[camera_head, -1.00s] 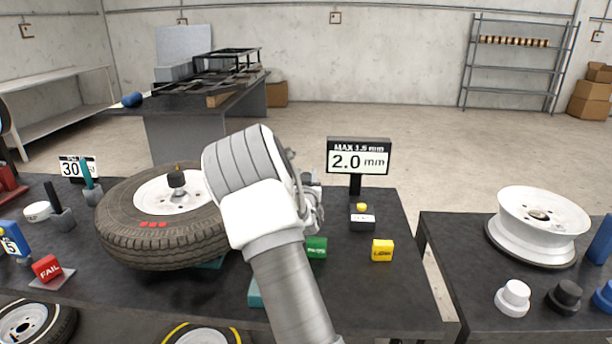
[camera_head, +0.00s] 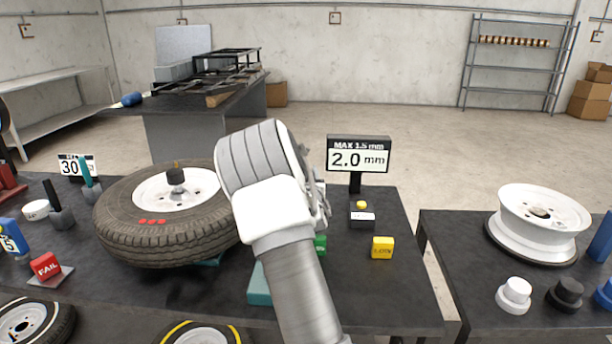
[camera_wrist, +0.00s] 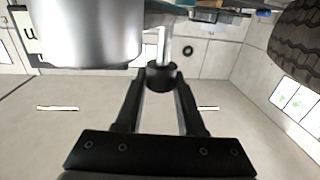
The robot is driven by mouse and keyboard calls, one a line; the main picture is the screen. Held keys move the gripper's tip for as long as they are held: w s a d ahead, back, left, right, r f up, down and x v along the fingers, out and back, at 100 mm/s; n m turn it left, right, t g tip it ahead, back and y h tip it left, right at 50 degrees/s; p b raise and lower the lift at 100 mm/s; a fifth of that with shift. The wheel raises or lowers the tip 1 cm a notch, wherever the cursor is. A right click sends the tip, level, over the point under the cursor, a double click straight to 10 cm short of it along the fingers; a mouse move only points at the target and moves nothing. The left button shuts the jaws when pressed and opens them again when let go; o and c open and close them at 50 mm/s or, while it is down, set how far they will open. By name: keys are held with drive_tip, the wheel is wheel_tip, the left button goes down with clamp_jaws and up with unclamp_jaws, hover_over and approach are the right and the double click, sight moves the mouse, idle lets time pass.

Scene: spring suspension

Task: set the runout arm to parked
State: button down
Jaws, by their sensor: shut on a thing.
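My gripper (camera_wrist: 160,92) is shut on a black knob (camera_wrist: 161,75) at the end of a pale rod (camera_wrist: 163,48) in the wrist view. The rod and knob look like the handle of the runout arm; the rest of that arm is hard to make out. In the head view my own arm and wrist hide the fingertips and the knob. The tyred wheel (camera_head: 145,240) lies flat on the dark bench, left of my wrist. A display (camera_head: 358,160) behind my wrist reads "MAX 1.5 mm" and "2.0 mm".
A green block (camera_head: 320,243) shows partly beside my forearm, with a yellow block (camera_head: 383,247) to its right. A small box with a yellow button (camera_head: 361,206) stands below the display. A red FAIL block (camera_head: 46,267) is front left. A white rim (camera_head: 540,220) sits on the right bench.

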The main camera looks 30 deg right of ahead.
drive_tip(key=shift+d+n+t+y+b, duration=0.3)
drive_tip(key=shift+n+y+b, duration=0.1)
drive_tip(key=shift+y+b, duration=0.1)
drive_tip(key=shift+r, duration=0.1)
drive_tip(key=c, duration=0.5)
unclamp_jaws()
drive_tip(key=shift+s, duration=0.1)
drive_tip(key=v, duration=1.7)
drive_tip(key=shift+s, duration=0.25)
drive_tip(key=shift+d, duration=0.1)
